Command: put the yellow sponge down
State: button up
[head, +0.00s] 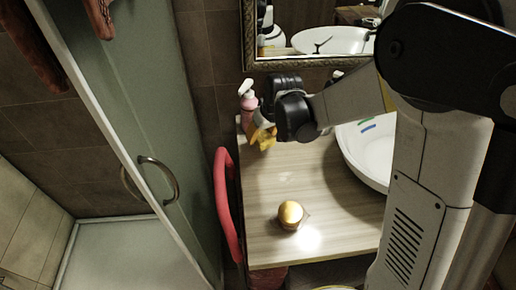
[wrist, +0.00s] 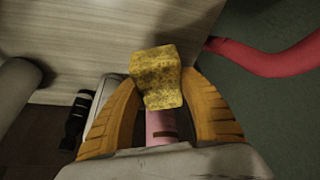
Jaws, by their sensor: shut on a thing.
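The yellow sponge (wrist: 157,72) sits between the two orange-yellow fingers of my gripper (wrist: 160,88) in the wrist view. The fingers are shut on it, and its far end sticks out past the tips. In the head view my gripper (head: 263,136) is over the back left of the wooden counter (head: 262,205), close to a pink pump bottle (head: 247,98). There I cannot separate the sponge clearly from the fingers. Pale wood grain shows beyond the sponge in the wrist view. I cannot tell whether the sponge touches the counter.
A white basin (head: 360,168) stands on the counter's right, partly behind my arm. A round golden thing (head: 291,213) sits at the front of the counter. A red curved rail (head: 228,200) runs along the left edge. A framed mirror (head: 315,62) hangs behind. The counter's middle is clear.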

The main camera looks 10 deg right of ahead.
jog(key=shift+w+a+f, duration=0.1)
jog(key=shift+a+f, duration=0.3)
jog(key=shift+a, duration=0.15)
jog(key=shift+f+b, duration=1.05)
jog(key=shift+f, duration=0.8)
jog(key=shift+f, duration=0.1)
jog(key=shift+f, duration=0.2)
jog(key=o, duration=1.3)
jog(key=shift+r, duration=0.1)
